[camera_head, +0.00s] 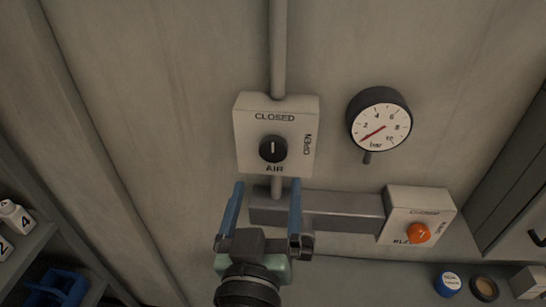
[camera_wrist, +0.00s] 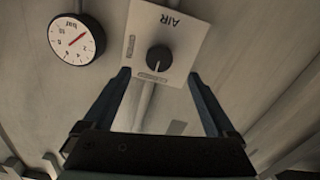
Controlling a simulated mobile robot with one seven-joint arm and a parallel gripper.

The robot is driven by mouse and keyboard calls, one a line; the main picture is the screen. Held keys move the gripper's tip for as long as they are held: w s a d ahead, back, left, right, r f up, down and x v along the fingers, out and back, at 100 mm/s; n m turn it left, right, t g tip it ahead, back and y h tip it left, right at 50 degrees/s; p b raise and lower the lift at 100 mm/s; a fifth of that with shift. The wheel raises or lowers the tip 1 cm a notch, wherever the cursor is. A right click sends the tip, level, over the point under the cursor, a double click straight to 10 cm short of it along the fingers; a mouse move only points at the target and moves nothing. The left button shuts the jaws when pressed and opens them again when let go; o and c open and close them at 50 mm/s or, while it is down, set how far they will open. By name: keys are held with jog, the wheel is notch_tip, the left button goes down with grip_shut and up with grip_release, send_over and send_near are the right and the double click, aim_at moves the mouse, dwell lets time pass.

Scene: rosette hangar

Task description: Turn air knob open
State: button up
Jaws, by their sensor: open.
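The air knob (camera_head: 272,149) is a round black knob with a white mark, on a pale box (camera_head: 245,140) labelled AIR on the wall. Its white mark points up toward CLOSED; OPEN is printed at the right side. In the wrist view the knob (camera_wrist: 159,59) shows upside down, between and beyond the finger tips. My gripper (camera_head: 267,190) is open and empty, just below the box in the head view, with its two blue fingers pointing up toward it. The fingers appear apart from the knob.
A round gauge (camera_head: 380,121) hangs right of the box, its red needle at the low end. A second box with an orange knob (camera_head: 418,233) is lower right, joined by a grey bar (camera_head: 335,213). Small round items (camera_head: 448,284) lie lower right.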

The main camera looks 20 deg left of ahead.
aim_at(273, 154)
jog(key=p+x, duration=0.2)
jog(key=x, duration=0.6)
jog(key=shift+w+r+p, duration=0.1)
jog(key=shift+w+p, duration=0.1)
jog(key=shift+p, duration=0.2)
jog(key=c, duration=1.4)
jog(key=shift+o, duration=0.2)
